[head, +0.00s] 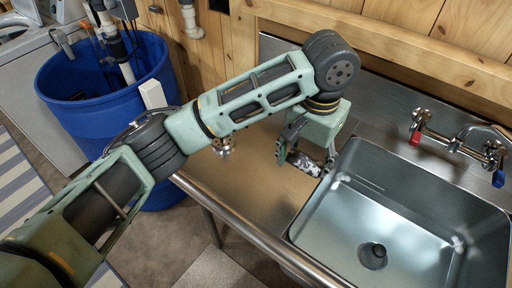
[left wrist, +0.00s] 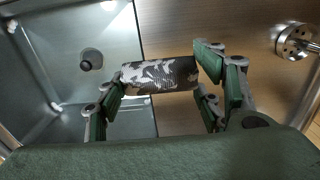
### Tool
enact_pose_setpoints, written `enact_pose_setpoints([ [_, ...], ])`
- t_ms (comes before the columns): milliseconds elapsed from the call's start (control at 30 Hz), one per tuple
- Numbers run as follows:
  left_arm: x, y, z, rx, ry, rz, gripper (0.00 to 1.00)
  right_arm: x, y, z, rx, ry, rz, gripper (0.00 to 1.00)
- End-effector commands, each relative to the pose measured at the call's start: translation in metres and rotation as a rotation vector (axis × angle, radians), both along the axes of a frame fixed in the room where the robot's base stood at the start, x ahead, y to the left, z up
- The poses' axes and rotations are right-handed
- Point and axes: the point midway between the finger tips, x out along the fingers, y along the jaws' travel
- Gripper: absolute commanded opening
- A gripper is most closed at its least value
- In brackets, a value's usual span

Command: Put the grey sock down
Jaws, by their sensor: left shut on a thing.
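The grey sock (head: 304,163) is a rolled, roughly cylindrical bundle with a grey, black and white blotchy pattern. It also shows in the left wrist view (left wrist: 160,75), lying crosswise between the fingers. My left gripper (head: 307,158) is shut on it, with one finger at each end. In the left wrist view the gripper (left wrist: 160,82) holds it across the line between sink and counter. I cannot tell exactly how high it is above the counter. My right gripper is not in view.
The steel counter (head: 255,185) is mostly bare left of the sink basin (head: 400,215), which has a dark drain (head: 372,255). A small metal fitting (head: 222,145) sits on the counter. Taps (head: 455,143) stand behind the basin. A blue barrel (head: 75,120) stands at left.

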Motion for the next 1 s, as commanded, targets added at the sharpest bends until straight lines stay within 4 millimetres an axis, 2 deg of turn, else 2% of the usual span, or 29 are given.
enact_pose_setpoints([
  [200, 0.010, 0.051, -0.029, 0.004, 0.002, 0.005, 0.36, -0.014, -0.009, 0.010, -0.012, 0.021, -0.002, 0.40],
  [433, 0.018, 0.092, -0.055, 0.003, 0.000, 0.003, 0.36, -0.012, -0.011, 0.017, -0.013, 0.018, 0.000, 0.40],
  [600, 0.020, 0.103, -0.065, 0.001, 0.001, 0.001, 0.36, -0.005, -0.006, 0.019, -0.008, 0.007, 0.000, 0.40],
  [833, 0.019, 0.103, -0.096, 0.003, 0.002, 0.000, 0.36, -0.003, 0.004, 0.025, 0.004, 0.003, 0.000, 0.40],
  [1000, 0.020, 0.103, -0.104, 0.000, -0.001, -0.001, 0.36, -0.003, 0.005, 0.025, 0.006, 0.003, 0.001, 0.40],
])
